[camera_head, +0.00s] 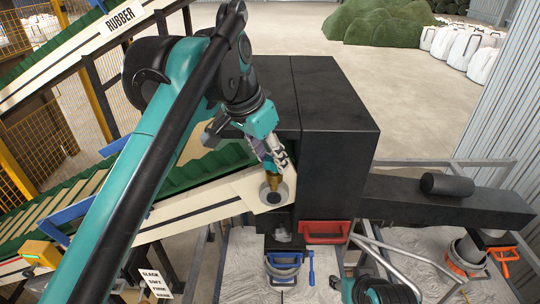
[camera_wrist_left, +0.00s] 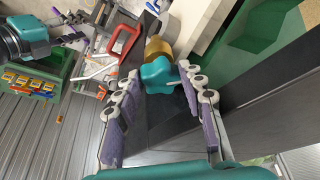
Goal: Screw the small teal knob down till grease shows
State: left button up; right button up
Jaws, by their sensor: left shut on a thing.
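The teal knob (camera_wrist_left: 158,76) is a small lobed cap on top of a brass body (camera_wrist_left: 157,48) in the left wrist view. My left gripper (camera_wrist_left: 160,80) has its purple-padded fingers on both sides of the knob and is shut on it. In the head view my left gripper (camera_head: 274,158) comes down from above onto the brass body (camera_head: 275,183), which stands at a round grey housing on the conveyor's side. No grease can be made out. My right gripper (camera_wrist_left: 68,28) shows small at the upper left of the left wrist view, its opening unclear.
A large black box (camera_head: 335,130) stands close to the right of my left gripper. A red handle (camera_head: 325,232) and a blue-handled clamp (camera_head: 285,265) are below. The conveyor (camera_head: 190,210) with green turf runs left. A black beam (camera_head: 450,205) extends right.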

pick_arm(q)
jog(key=o, duration=0.9)
